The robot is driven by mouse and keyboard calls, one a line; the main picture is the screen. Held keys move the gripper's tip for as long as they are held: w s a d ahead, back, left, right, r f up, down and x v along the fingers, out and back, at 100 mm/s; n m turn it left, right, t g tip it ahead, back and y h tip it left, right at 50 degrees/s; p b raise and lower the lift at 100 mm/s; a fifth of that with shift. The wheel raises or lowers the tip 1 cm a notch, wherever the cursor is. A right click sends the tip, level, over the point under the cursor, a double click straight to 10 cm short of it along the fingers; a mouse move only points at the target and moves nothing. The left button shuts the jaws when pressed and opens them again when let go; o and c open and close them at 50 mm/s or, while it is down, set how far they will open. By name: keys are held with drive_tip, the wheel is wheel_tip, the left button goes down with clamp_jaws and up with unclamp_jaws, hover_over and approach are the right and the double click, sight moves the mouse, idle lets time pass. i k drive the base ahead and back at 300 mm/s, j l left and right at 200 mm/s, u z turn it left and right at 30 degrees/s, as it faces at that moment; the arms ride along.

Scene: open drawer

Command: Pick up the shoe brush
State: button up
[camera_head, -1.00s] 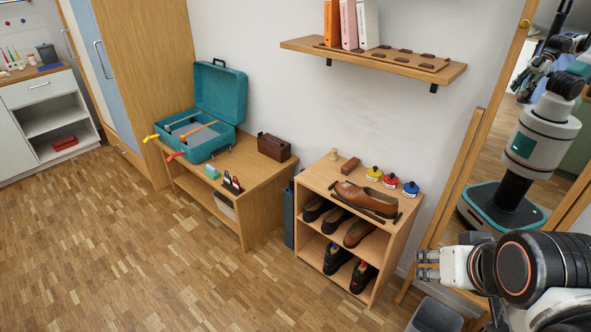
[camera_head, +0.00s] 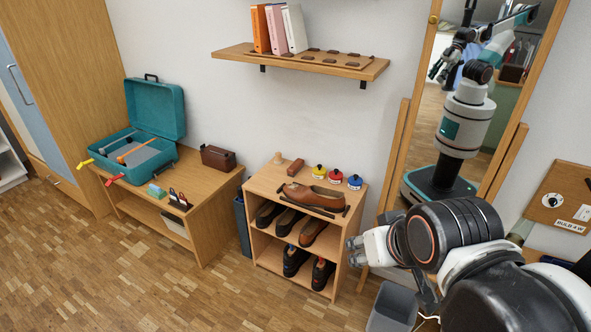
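A small reddish-brown block, which looks like the shoe brush (camera_head: 296,167), lies on top of the wooden shoe rack (camera_head: 264,182), toward its back. A brown leather shoe (camera_head: 314,196) lies in front of it on the same top, between dark strips. A small light wooden knob-like piece (camera_head: 278,158) stands to the block's left. My gripper (camera_head: 355,251) is to the right of the rack and appears apart from the brush. Its fingers are small and seen from the side, so I cannot tell how far they are open.
Red, yellow and blue tins (camera_head: 335,177) stand behind the shoe. A wall shelf (camera_head: 330,66) with binders hangs above. A grey bin (camera_head: 392,306) and a leaning mirror (camera_head: 445,130) stand right of the rack. A bench (camera_head: 215,190) with a teal toolbox (camera_head: 155,110) is left. Floor in front is clear.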

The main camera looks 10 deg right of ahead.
sight(298, 165)
drive_tip(key=i+j+z, duration=0.1)
drive_tip(key=z, duration=0.45)
drive_tip(key=i+j+z, duration=0.15)
drive_tip(key=j, duration=0.2)
drive_tip(key=i+j+z, duration=0.15)
drive_tip(key=j, duration=0.25)
drive_tip(key=i+j+z, duration=0.1)
drive_tip(key=j, duration=0.3)
drive_tip(key=i+j+z, duration=0.15)
drive_tip(key=j, duration=0.25)
drive_tip(key=i+j+z, duration=0.15)
drive_tip(key=j, duration=0.25)
drive_tip(key=i+j, duration=0.1)
drive_tip(key=j, duration=0.35)
drive_tip(key=i+j, duration=0.1)
drive_tip(key=j, duration=0.4)
drive_tip(key=i+j, duration=0.1)
drive_tip(key=j, duration=0.35)
